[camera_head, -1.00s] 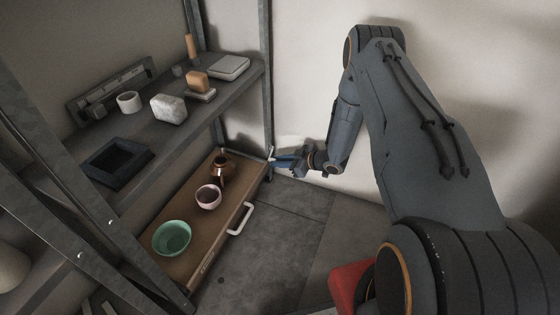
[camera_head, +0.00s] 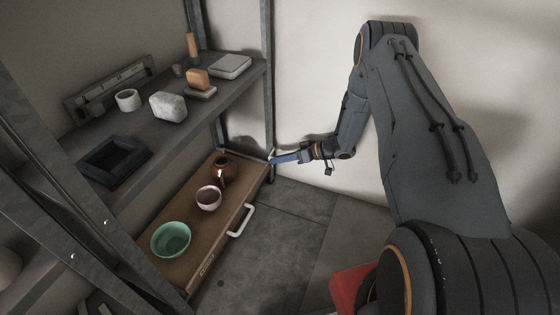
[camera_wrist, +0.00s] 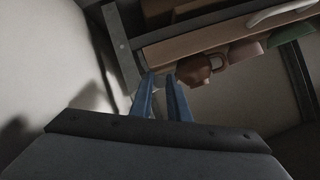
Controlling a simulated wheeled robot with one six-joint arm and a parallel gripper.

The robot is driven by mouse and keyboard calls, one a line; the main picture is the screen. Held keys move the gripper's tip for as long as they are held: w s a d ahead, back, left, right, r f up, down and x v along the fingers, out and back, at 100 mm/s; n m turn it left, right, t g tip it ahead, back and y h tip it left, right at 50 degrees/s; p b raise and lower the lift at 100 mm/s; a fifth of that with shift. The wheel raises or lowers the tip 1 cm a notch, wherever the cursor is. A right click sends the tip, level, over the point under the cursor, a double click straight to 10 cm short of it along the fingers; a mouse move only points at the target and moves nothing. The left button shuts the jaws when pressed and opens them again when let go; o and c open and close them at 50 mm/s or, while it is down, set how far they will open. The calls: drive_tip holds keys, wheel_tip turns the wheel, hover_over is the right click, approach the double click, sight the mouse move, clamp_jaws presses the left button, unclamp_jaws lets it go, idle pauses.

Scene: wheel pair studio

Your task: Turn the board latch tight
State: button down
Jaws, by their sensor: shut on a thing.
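The brown board (camera_head: 188,238) is the bottom level of the metal rack, with a white handle on its front edge. It also shows in the wrist view (camera_wrist: 185,48). The board latch (camera_head: 271,154) is a small pale piece at the board's far right corner, by the rack post. My gripper (camera_head: 273,160) reaches it from the right with blue fingers, shut on the latch. In the wrist view my gripper (camera_wrist: 162,78) has its fingertips at the board's corner. The latch is mostly hidden there, and I cannot tell its angle.
A copper jug (camera_head: 222,168), a pink-white bowl (camera_head: 208,198) and a green bowl (camera_head: 171,240) stand on the board. The white handle (camera_head: 243,220) juts out in front. The shelf above (camera_head: 150,146) holds several objects.

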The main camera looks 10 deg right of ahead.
drive_tip(key=shift+s+a, duration=0.1)
drive_tip(key=c, duration=1.7)
unclamp_jaws()
wheel_tip(320, 180, up, 10)
drive_tip(key=p, duration=0.4)
